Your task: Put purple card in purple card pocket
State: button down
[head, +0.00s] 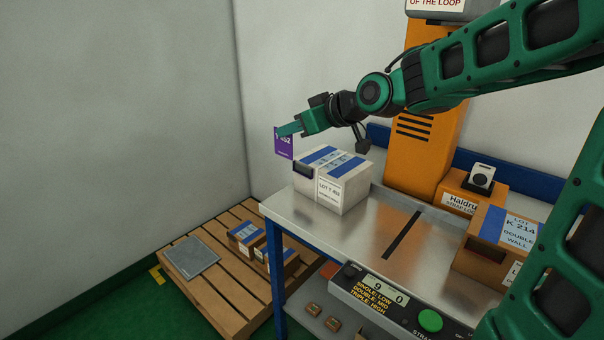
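The purple card (284,147) hangs upright at the upper left, with white print that ends in "452" or similar. My gripper (288,130) is shut on its upper edge and holds it in the air, left of and above a white carton (345,190). The carton stands at the left end of the steel table, with blue bands on top and a label reading "LOT Y" and a number. A dark, blue-edged opening (303,170) shows on the carton's left side; I cannot tell if it is the purple card pocket. No purple pocket is plainly visible.
A steel table (390,245) with a dark slot has bare room at its middle. A brown carton (485,240) labelled "LOT K 214" stands at right. An orange machine column (425,160) rises behind. A wooden pallet (215,300) with small cartons lies at lower left.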

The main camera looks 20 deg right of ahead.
jog(key=shift+w+d+f, duration=1.25)
jog(key=shift+w+f, duration=0.25)
jog(key=shift+f, duration=0.35)
jog(key=shift+w+d+f, duration=1.2)
jog(key=shift+w+f, duration=0.25)
jog(key=shift+f, duration=0.4)
jog(key=shift+w+d+f, duration=1.25)
jog(key=shift+w+f, duration=0.25)
jog(key=shift+f, duration=0.35)
jog(key=c, duration=2)
grip_release()
jog(key=shift+c, duration=0.2)
